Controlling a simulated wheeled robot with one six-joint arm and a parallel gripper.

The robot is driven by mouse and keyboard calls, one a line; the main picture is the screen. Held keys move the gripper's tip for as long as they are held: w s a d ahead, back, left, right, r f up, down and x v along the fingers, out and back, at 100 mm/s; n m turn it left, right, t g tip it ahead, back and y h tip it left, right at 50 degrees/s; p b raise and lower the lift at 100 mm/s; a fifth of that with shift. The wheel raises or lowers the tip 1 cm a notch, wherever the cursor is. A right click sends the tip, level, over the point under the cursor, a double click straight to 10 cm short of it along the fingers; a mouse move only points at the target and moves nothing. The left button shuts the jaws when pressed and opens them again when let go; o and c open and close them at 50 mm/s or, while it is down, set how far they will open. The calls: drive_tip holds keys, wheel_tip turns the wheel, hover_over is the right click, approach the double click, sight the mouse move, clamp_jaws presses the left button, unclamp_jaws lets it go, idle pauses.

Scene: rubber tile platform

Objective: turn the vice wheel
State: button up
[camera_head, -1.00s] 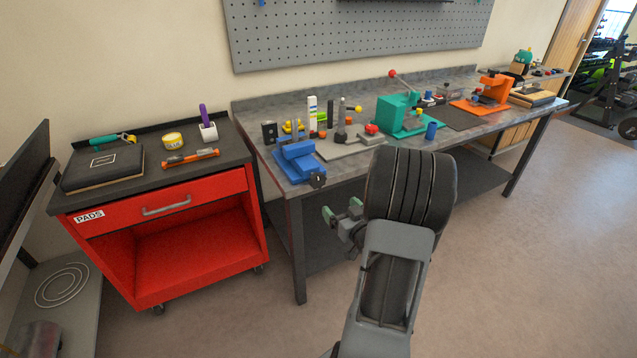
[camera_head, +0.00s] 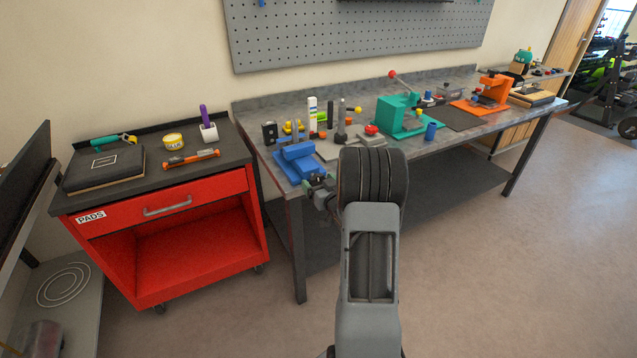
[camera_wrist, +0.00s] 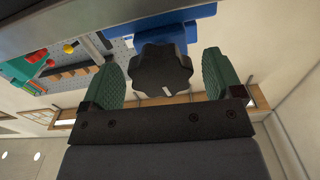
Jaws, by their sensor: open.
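The blue vice (camera_head: 298,162) sits at the front left corner of the grey workbench. Its dark lobed wheel (camera_wrist: 161,70) shows large in the wrist view, with a small white mark on its face; in the head view my gripper mostly hides it. My gripper (camera_head: 320,187) is at the wheel, at the bench's front edge. In the wrist view the two green fingertips of my gripper (camera_wrist: 161,80) stand apart, one on each side of the wheel. A gap shows on both sides, so the fingers appear not to press on it.
A teal press (camera_head: 396,115), a blue cylinder (camera_head: 431,131) and an orange device (camera_head: 492,90) stand farther right on the workbench (camera_head: 460,135). A red cart (camera_head: 200,240) stands left of the bench. The floor at right is clear.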

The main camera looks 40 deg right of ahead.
drive_tip(key=shift+w, duration=0.2)
drive_tip(key=shift+c, duration=0.4)
drive_tip(key=c, duration=0.9)
drive_tip(key=shift+o, duration=0.2)
drive_tip(key=m+b, duration=0.1)
drive_tip(key=m, duration=0.3)
drive_tip(key=shift+m, duration=2.2)
